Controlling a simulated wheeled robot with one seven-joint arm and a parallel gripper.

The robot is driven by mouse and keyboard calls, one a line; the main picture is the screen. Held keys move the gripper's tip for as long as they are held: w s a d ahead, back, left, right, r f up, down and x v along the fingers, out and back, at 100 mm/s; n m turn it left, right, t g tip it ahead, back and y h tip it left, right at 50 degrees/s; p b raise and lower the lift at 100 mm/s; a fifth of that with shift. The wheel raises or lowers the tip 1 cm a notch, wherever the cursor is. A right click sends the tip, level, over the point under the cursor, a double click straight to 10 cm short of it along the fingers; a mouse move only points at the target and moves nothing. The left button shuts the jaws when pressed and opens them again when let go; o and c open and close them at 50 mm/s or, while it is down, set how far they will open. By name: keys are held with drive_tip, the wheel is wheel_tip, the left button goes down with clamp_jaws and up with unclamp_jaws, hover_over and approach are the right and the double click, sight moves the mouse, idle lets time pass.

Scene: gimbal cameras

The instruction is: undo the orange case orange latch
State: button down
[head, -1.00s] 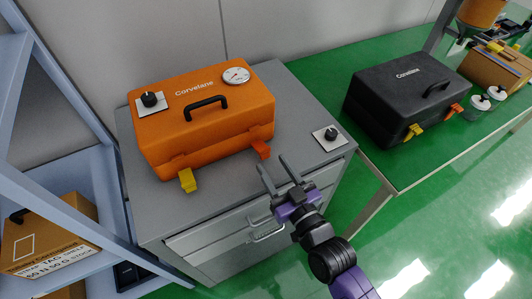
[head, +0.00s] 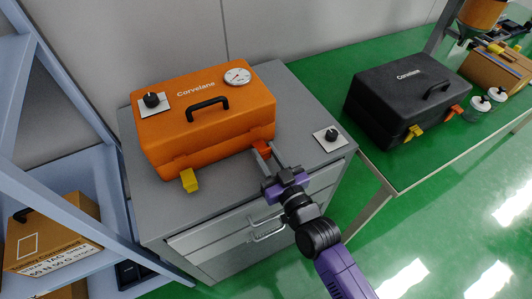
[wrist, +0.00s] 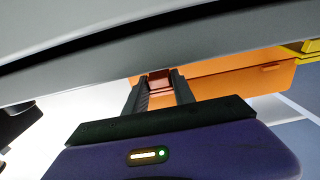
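The orange case (head: 210,125) stands closed on a grey cabinet, with a black handle on its lid. Its orange latch (head: 262,147) is at the front right and partly hidden by my fingers. A yellow latch (head: 189,180) hangs from the front left, sticking out from the case. My gripper (head: 266,157) is open at the orange latch, one finger to each side of it. In the wrist view the latch (wrist: 159,79) shows between my two fingertips (wrist: 159,84); I cannot tell whether they touch it.
The grey cabinet top (head: 300,112) is clear right of the case, except for a plate with a black knob (head: 330,135). A black case (head: 405,100) with its own latches stands on the green table (head: 350,62). A blue shelf (head: 60,165) stands at the left.

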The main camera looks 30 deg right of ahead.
drive_tip(key=shift+f+t+b, duration=0.3)
drive_tip(key=shift+f+b, duration=0.15)
drive_tip(key=shift+b, duration=0.95)
drive_tip(key=b, duration=0.3)
drive_tip(key=shift+f+t, duration=0.1)
drive_tip(key=shift+t, duration=0.3)
drive_tip(key=shift+r, duration=0.2)
drive_tip(key=c, duration=1.2)
unclamp_jaws()
drive_tip(key=shift+o, duration=0.2)
drive_tip(key=s, duration=0.5)
drive_tip(key=s+f, duration=0.1)
drive_tip(key=s, duration=0.1)
drive_tip(key=shift+s+b, duration=0.25)
drive_tip(key=shift+b, duration=0.15)
drive_tip(key=shift+s, duration=0.15)
